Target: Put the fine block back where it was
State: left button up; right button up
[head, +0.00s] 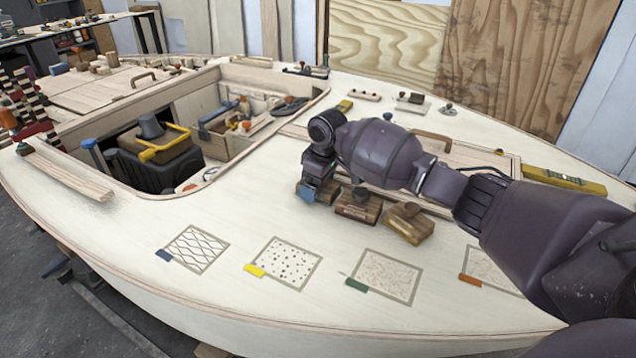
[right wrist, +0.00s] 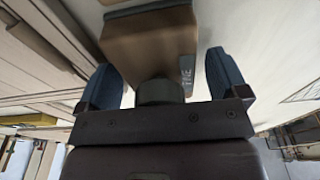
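The fine block (right wrist: 150,45) is a brown wooden block with a dark-edged base, a round dark knob and a label reading "INE", its first letter unclear. In the right wrist view, my right gripper (right wrist: 162,84) has its two blue fingers spread on either side of the knob, with gaps visible on both sides. In the head view, my right gripper (head: 312,190) is low over the leftmost of three blocks (head: 329,192) on the deck and hides much of it. My left gripper is not in view.
A middle block (head: 358,206) and a right block (head: 406,223) sit close beside it. In front are several patterned squares with coloured tags, including a speckled one (head: 384,277). An open cockpit (head: 215,120) lies to the left. A yellow level (head: 564,180) lies at right.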

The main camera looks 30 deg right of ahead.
jog(key=r+p, duration=0.1)
jog(key=r, duration=0.2)
jog(key=s+r+p, duration=0.1)
jog(key=r, duration=0.3)
jog(key=r+p, duration=0.1)
jog(key=r, duration=0.3)
jog(key=shift+s+d+r, duration=0.15)
jog(key=shift+s+d, duration=0.05)
jog(key=shift+d, duration=0.2)
jog(key=shift+s+r, duration=0.1)
jog(key=shift+r, duration=0.35)
